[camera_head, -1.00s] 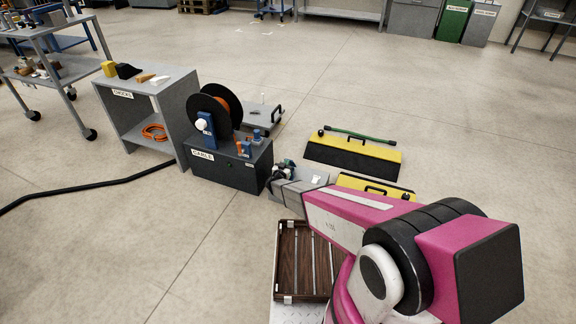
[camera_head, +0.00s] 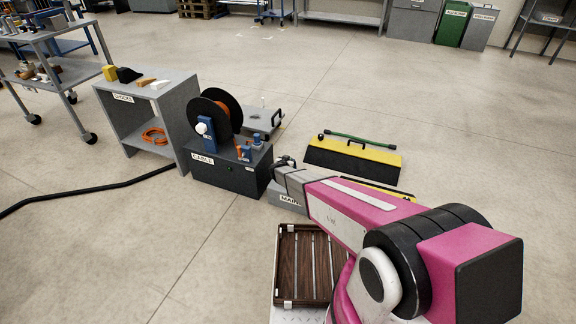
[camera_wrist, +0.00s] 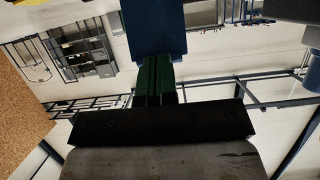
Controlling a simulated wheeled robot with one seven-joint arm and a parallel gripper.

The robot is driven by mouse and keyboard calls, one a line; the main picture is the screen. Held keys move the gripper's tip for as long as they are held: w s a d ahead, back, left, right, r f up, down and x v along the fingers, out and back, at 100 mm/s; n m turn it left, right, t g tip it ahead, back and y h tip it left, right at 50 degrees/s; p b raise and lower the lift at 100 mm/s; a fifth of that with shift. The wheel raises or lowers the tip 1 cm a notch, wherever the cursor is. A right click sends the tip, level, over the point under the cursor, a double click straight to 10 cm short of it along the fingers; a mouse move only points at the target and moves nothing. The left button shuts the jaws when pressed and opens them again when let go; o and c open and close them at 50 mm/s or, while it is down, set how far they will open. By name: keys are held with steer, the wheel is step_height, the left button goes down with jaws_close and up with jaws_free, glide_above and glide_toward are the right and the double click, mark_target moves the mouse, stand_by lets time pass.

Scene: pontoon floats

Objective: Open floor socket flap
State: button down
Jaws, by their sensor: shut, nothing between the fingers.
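No floor socket flap can be made out for certain. A low grey plate (camera_head: 262,120) with a dark handle lies on the floor behind the cable reel. A grey box (camera_head: 288,197) with a partly covered label beginning "MAIN" sits under my arm. My gripper (camera_head: 284,162) is above that box, beside the dark cable cabinet, small and partly hidden by my wrist. In the wrist view my gripper (camera_wrist: 155,82) shows dark green fingers close together, with nothing seen between them. A blue block (camera_wrist: 158,28) shows at their far end; I cannot tell what it is.
The dark cable cabinet (camera_head: 231,172) carries a reel (camera_head: 222,108). A yellow-black ramp (camera_head: 350,160) lies to the right; another is mostly behind my arm. A brown slatted tray (camera_head: 303,262) is in front. A black cable (camera_head: 90,192) runs left. Open floor lies beyond.

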steer(key=shift+w+d+r+g, duration=0.1)
steer(key=shift+w+d+r, duration=0.1)
steer(key=shift+w, duration=0.4)
steer(key=shift+w+d+r+g, duration=0.15)
steer(key=shift+w+d, duration=0.1)
steer(key=shift+w, duration=0.3)
steer(key=shift+w+d+r+g, duration=0.1)
steer(key=shift+w+d+r, duration=0.1)
steer(key=shift+w, duration=0.4)
steer(key=shift+r, duration=0.75)
steer(key=shift+s+r, duration=0.1)
steer(key=shift+s, duration=0.05)
